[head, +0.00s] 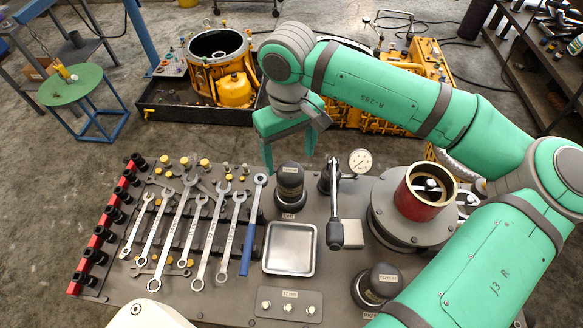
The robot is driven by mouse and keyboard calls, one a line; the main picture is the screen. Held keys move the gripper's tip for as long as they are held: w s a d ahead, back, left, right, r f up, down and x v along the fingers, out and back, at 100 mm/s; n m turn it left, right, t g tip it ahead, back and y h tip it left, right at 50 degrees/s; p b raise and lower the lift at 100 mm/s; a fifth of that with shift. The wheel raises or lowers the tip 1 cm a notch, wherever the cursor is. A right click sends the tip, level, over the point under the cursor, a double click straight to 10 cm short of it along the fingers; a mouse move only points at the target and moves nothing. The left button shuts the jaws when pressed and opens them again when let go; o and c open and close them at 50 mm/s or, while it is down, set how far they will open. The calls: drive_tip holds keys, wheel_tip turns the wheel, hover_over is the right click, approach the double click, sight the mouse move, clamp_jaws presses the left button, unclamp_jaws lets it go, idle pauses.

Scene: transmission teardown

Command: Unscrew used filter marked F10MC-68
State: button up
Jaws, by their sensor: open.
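Two dark domed canisters that look like filters stand on the grey workbench. One canister (290,185) is near the bench's far edge, upright, with a small pale label on top. The other canister (376,287) is near the front, with a pale label on its upper side. Both labels are too small to read with certainty, so I cannot tell which is F10MC-68. My green gripper (289,158) points down with its fingers apart, just above or behind the far canister in the picture. Nothing shows between the fingers. Whether they touch the canister is unclear.
Several wrenches (203,230) and a black socket rack on a red rail (97,240) lie left. An empty metal tray (289,249) is central. A dial gauge (360,161), a ratchet-like tool (335,215) and a red cylinder on a round housing (416,205) stand right.

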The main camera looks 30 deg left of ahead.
sight(291, 170)
drive_tip(key=m, duration=0.6)
drive_tip(key=shift+d+m, duration=0.1)
drive_tip(key=shift+m, duration=0.3)
drive_tip(key=m, duration=0.7)
drive_tip(key=shift+m, duration=0.5)
drive_tip(key=shift+f, duration=3.75)
drive_tip(key=c, duration=1.7)
drive_tip(key=n, duration=0.3)
drive_tip(key=shift+c, duration=0.2)
drive_tip(key=shift+n, duration=0.7)
